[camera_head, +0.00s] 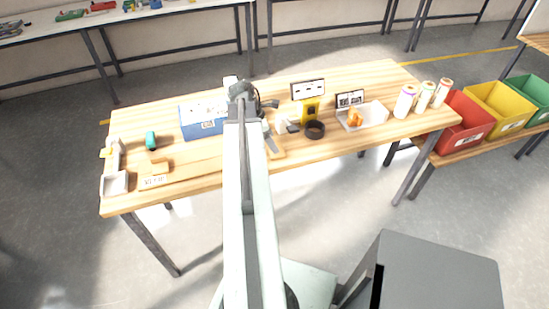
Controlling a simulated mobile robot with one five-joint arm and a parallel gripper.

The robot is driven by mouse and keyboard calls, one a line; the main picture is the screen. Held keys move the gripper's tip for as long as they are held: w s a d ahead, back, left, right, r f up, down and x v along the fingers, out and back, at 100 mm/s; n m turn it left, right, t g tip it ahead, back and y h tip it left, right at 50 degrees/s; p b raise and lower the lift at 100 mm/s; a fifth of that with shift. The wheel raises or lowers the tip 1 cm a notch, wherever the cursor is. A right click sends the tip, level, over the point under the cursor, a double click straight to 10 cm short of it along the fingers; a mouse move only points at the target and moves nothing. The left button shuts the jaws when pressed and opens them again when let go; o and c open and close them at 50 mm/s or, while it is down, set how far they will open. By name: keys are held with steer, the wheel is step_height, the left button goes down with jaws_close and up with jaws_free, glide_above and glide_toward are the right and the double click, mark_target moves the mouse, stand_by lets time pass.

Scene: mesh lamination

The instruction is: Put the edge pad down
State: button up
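My arm reaches out over the wooden table (215,173), and its dark end with my gripper (243,90) is above the back middle of the table. The fingers are too small and hidden by the arm to tell open from shut, or whether something is held. I cannot identify the edge pad with certainty. A small orange-brown piece (158,165) lies at the left front of the table, behind a white label card (153,182).
A blue box (203,129), teal roll (150,140) and white tray (115,184) are on the left. A yellow device (310,110), black ring (314,130), white bin (374,115) and bottles (404,101) are on the right. A grey cabinet (440,270) stands at the lower right.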

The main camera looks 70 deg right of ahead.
steer(key=b+x, duration=0.2)
steer(key=x, duration=0.1)
steer(key=b+x, duration=0.3)
steer(key=shift+a+f, duration=0.15)
steer(key=shift+f, duration=0.2)
steer(key=shift+r, duration=0.2)
jaws_close()
steer(key=shift+r, duration=0.15)
step_height(320, 180, up, 14)
steer(key=p, duration=1.4)
steer(key=shift+r+p, duration=0.15)
steer(key=shift+p, duration=0.25)
